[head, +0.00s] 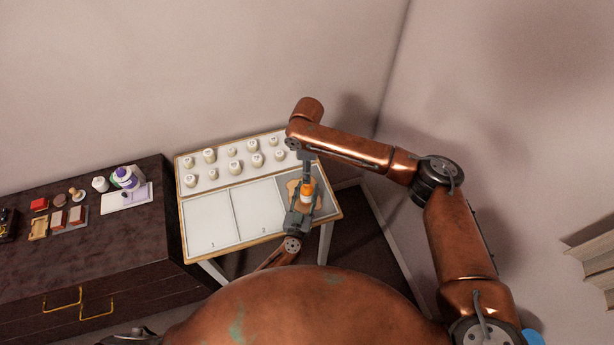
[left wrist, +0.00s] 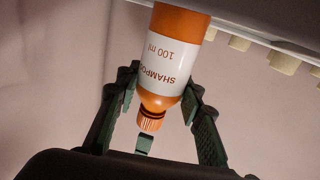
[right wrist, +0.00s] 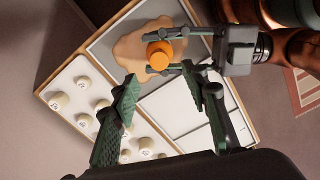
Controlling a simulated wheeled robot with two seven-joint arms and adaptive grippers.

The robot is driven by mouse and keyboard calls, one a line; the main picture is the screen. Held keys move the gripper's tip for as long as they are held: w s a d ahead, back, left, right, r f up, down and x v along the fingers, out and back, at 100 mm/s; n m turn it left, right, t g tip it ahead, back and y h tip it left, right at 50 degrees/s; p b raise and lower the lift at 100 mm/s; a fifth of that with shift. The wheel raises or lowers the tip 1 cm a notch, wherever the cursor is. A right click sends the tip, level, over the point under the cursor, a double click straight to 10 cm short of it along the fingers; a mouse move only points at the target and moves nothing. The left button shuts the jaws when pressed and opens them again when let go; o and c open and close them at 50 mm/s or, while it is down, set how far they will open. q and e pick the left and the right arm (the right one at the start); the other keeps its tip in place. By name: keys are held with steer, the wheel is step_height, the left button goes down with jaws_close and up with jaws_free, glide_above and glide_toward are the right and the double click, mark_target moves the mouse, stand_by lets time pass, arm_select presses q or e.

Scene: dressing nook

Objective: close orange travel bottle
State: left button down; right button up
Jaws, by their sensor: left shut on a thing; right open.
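The orange travel bottle (head: 307,190) stands over the grey panel at the right end of the white table. In the left wrist view the bottle (left wrist: 174,50) appears upside down, with a white shampoo label. A ribbed orange cap (left wrist: 150,121) sits on its neck; how tight it is cannot be told. My left gripper (head: 299,216) is shut on the bottle from the front; its fingers (right wrist: 168,53) flank the bottle in the right wrist view. My right gripper (head: 306,172) points down from above, open and empty, its fingers apart over the bottle.
A tan shape (right wrist: 130,47) lies on the grey panel beneath the bottle. Several white jars (head: 231,152) stand along the table's back. Panels 1 (head: 209,220) and 2 (head: 262,207) are bare.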

step_height(320, 180, up, 5)
steer(key=shift+f, duration=0.1)
stand_by(0.3)
arm_select(q)
steer(key=c, duration=1.2)
jaws_free()
steer(key=shift+c, duration=0.2)
steer(key=v, duration=1.2)
steer(key=shift+r, duration=0.15)
